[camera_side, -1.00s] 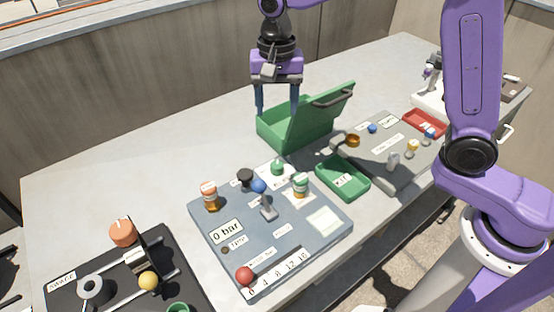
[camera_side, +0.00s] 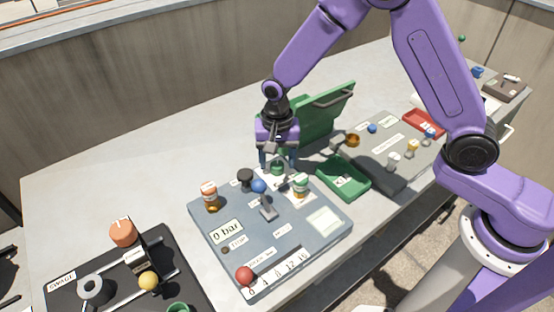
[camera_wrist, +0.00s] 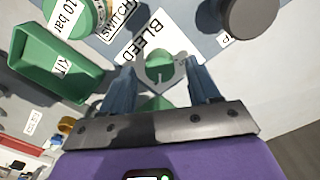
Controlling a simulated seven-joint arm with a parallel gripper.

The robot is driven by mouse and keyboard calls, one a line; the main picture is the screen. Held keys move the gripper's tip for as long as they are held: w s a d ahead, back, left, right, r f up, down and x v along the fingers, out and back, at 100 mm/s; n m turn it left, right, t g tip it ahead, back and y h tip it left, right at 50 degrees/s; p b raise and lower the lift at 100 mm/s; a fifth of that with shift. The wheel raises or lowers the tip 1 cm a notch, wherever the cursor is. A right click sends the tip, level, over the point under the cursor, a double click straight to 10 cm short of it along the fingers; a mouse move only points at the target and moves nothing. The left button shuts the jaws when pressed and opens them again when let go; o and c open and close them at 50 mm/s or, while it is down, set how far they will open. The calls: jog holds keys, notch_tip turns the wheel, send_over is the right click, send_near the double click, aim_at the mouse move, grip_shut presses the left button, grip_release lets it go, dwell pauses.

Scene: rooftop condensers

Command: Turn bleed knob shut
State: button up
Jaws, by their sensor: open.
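The bleed knob (camera_wrist: 160,68) is a small green knob beside the white BLEED label (camera_wrist: 152,36) in the wrist view. In the side view the green knob (camera_side: 278,168) shows at the far edge of the blue-grey panel (camera_side: 225,213), partly behind my gripper. My gripper (camera_wrist: 160,80) is open, with one blue finger on each side of the knob. In the side view my gripper (camera_side: 277,160) is low over that panel edge, pointing down. I cannot tell whether the fingers touch the knob.
A black knob (camera_side: 245,177) and a green-and-white switch (camera_side: 301,183) stand close by. A blue-topped lever (camera_side: 259,186) is in front.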

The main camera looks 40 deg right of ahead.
jog(key=shift+f, duration=0.45)
jog(key=c, duration=1)
jog(key=shift+c, duration=0.2)
